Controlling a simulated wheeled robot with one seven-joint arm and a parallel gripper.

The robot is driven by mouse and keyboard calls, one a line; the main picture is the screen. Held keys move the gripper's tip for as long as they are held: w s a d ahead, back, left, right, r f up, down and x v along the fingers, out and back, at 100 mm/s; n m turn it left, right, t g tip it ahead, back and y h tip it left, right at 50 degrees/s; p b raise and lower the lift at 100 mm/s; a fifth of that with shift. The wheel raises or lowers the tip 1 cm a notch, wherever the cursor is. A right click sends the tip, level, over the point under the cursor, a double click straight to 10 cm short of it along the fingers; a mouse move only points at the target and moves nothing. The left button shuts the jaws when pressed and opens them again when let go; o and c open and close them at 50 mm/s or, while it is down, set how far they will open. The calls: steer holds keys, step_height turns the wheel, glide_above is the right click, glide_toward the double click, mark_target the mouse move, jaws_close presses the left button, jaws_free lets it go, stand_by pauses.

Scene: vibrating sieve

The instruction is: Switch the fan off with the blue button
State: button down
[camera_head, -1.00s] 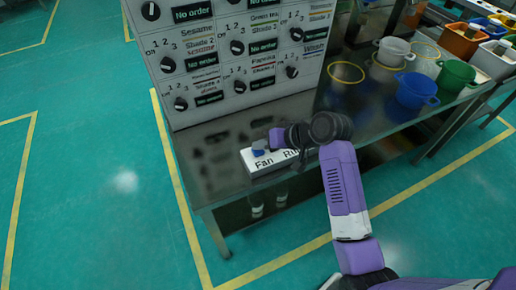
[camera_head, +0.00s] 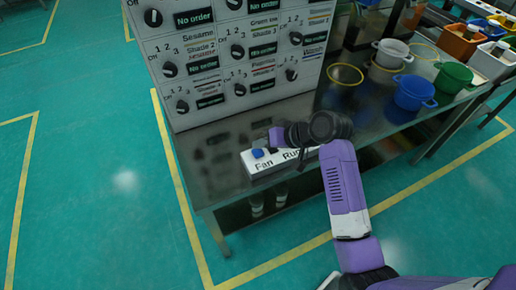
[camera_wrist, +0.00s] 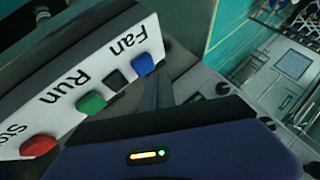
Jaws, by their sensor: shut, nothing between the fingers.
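The white control box (camera_head: 262,172) labelled Fan and Run sits at the front edge of the metal table. The blue button (camera_head: 258,153) is at its left end, above the word Fan. It also shows in the wrist view (camera_wrist: 144,64), beside a black button (camera_wrist: 116,80). My gripper (camera_head: 273,150) is shut and empty, just right of the blue button in the head view, around the black button. In the wrist view, the fingers (camera_wrist: 158,92) show close to the blue button. Contact with either button cannot be told.
A panel of several knobs (camera_head: 235,60) stands behind the box. Green (camera_wrist: 91,103) and red (camera_wrist: 38,146) buttons lie further along the box. Blue (camera_head: 414,92) and green (camera_head: 453,77) pots stand on the table at right. Open floor lies left.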

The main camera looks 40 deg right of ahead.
step_height(320, 180, up, 5)
steer(key=p, duration=0.5)
stand_by(0.3)
stand_by(0.7)
steer(key=shift+w+d+r, duration=0.2)
steer(key=shift+w+d, duration=0.1)
steer(key=w+d+r+t+h, duration=0.3)
steer(key=d+r, duration=0.1)
step_height(320, 180, up, 2)
steer(key=r+t+h, duration=0.1)
steer(key=t+h, duration=0.2)
glide_above(261, 151)
steer(key=s+d, duration=0.4)
steer(key=s+a+r+n+y, duration=0.1)
steer(key=s+a, duration=0.5)
steer(key=s, duration=0.4)
steer(key=s+a+r+n+y, duration=0.1)
steer(key=s+a+n, duration=0.1)
steer(key=s+a, duration=0.3)
steer(key=s+a+r+n, duration=0.1)
steer(key=s+a, duration=0.5)
steer(key=s, duration=0.8)
steer(key=shift+s+a+n+y, duration=0.35)
steer(key=shift+n+y, duration=0.05)
steer(key=shift+n, duration=0.1)
